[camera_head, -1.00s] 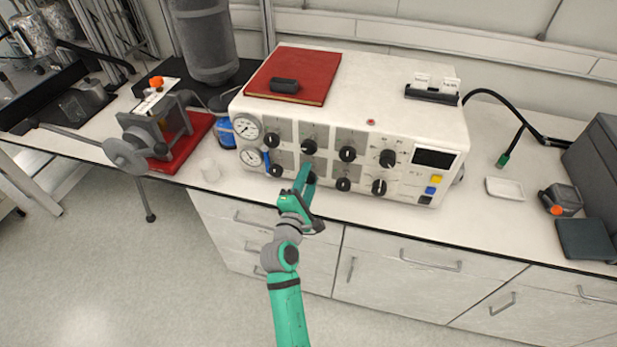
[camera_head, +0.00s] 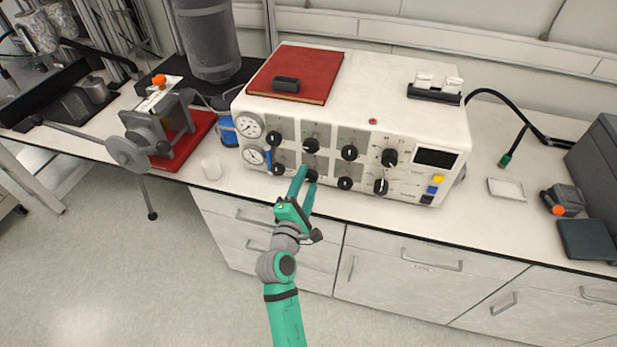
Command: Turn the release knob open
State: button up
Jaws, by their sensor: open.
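The white control box (camera_head: 300,112) stands on the bench with two rows of black knobs on its front panel. My gripper (camera_head: 307,181) is open, its green fingers pointing at the lower row. A lower-row knob (camera_head: 311,175), second from the left, shows at the fingertips and is partly hidden by them. I cannot tell whether the fingers touch it. Other lower knobs are the leftmost one (camera_head: 279,168), the third one (camera_head: 345,183) and the rightmost one (camera_head: 381,186). The labels are too small to read, so I cannot tell which is the release knob.
Two gauges (camera_head: 249,126) sit at the panel's left end, and a dark display (camera_head: 436,158) at its right. A red book (camera_head: 318,82) lies on top.

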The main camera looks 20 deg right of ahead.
jog(key=v, duration=0.7)
jog(key=shift+s, duration=0.45)
jog(key=shift+w+a, duration=0.1)
jog(key=s+a+f+m+y, duration=0.2)
jog(key=s+a+f+y, duration=0.3)
jog(key=s, duration=0.3)
jog(key=s+a+f+m+y, duration=0.2)
jog(key=s+a+f+m, duration=0.1)
jog(key=s+a+f, duration=0.5)
jog(key=s+r+m+y, duration=0.1)
jog(key=s+m, duration=0.4)
jog(key=s, duration=0.5)
jog(key=s+a+r+m+y, duration=0.1)
jog(key=s+r+m, duration=0.3)
jog(key=s, duration=0.6)
jog(key=shift+s+r+m+y, duration=0.3)
jog(key=shift+m+y, duration=0.2)
jog(key=shift+m, duration=0.3)
